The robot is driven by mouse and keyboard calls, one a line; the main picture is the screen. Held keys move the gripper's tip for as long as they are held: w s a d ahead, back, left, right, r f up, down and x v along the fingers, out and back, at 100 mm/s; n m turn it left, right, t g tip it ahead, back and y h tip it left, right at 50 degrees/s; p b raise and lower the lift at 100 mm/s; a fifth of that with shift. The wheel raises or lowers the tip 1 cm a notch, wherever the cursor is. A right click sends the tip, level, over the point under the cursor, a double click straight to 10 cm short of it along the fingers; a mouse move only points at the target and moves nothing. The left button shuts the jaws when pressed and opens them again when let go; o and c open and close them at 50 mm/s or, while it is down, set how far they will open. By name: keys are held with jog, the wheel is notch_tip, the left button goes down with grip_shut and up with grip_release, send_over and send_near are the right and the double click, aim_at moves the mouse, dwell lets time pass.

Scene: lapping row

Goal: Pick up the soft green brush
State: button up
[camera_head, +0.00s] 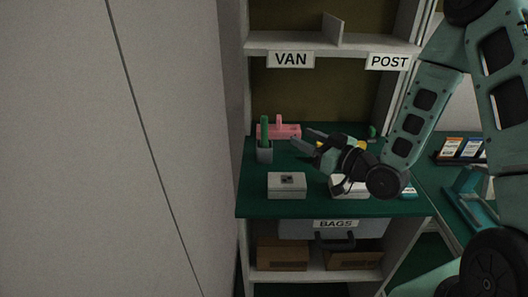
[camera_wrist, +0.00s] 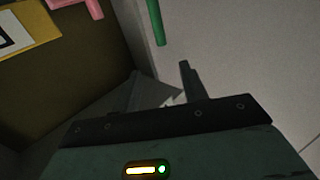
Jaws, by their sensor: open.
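A green upright stick-like thing, which looks like the green brush (camera_head: 265,130), stands in a small grey cup (camera_head: 265,155) at the left of the dark green bench top. Its bristles cannot be made out. A green rod, seemingly the same thing, shows at the top of the wrist view (camera_wrist: 155,20). My gripper (camera_head: 302,138) is open and empty, to the right of the cup, with its fingers pointing left towards it. The fingers also show in the wrist view (camera_wrist: 158,82), apart from the green rod.
A pink block-like holder (camera_head: 290,132) stands behind the cup. Shelves labelled VAN (camera_head: 290,60) and POST rise behind. A pale wall panel (camera_head: 150,150) closes off the left.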

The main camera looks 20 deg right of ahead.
jog(key=b, duration=0.3)
jog(key=p, duration=0.2)
send_near(267, 120)
jog(key=x, duration=0.4)
jog(key=shift+w+a, duration=0.1)
jog(key=shift+w, duration=0.1)
jog(key=shift+p+x, duration=0.4)
jog(key=shift+x, duration=2.95)
grip_shut()
